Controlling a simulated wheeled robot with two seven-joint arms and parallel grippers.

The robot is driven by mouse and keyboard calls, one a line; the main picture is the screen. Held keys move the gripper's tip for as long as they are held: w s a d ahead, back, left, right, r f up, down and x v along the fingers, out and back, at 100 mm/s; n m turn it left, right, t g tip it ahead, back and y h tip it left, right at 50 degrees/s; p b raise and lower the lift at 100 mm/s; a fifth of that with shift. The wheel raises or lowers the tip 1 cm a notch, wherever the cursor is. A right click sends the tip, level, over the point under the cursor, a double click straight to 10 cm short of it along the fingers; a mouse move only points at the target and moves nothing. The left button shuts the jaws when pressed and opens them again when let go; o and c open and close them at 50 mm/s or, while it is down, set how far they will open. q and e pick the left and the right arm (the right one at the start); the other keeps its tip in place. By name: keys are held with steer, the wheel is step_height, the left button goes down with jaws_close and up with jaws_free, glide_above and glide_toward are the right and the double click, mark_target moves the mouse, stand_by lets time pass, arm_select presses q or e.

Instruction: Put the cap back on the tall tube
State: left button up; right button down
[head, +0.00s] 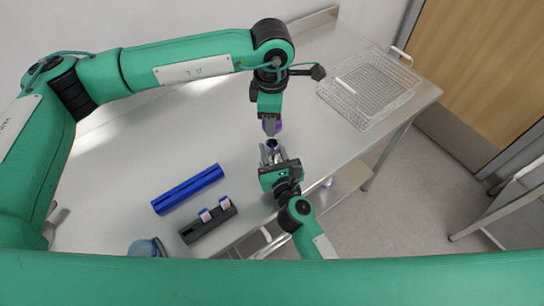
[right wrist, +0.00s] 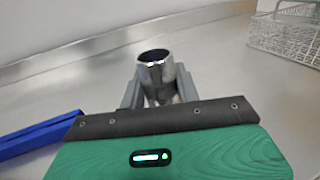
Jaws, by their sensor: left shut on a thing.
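The tall tube (right wrist: 156,75) is a shiny metal cylinder with an open, dark top in the right wrist view. It stands between the fingers of my right gripper (right wrist: 158,92), which look closed on its sides. In the head view the tube's dark mouth (head: 272,144) shows just above the right gripper (head: 270,154). My left gripper (head: 271,128) points down just above and behind the tube's mouth. It is shut on a purple cap (head: 279,126), mostly hidden by the fingers. The cap looks apart from the tube.
A blue bar-shaped rack (head: 188,189) and a dark rack (head: 208,222) with small white-and-blue items lie at the front left of the metal table (head: 130,150). A round blue item (head: 146,247) is at the front edge. A wire basket (head: 368,88) stands at the back right.

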arm_select(q)
glide_above(272, 145)
steer(key=shift+f, duration=2.5)
steer(key=shift+f, duration=0.9)
steer(key=shift+f, duration=0.6)
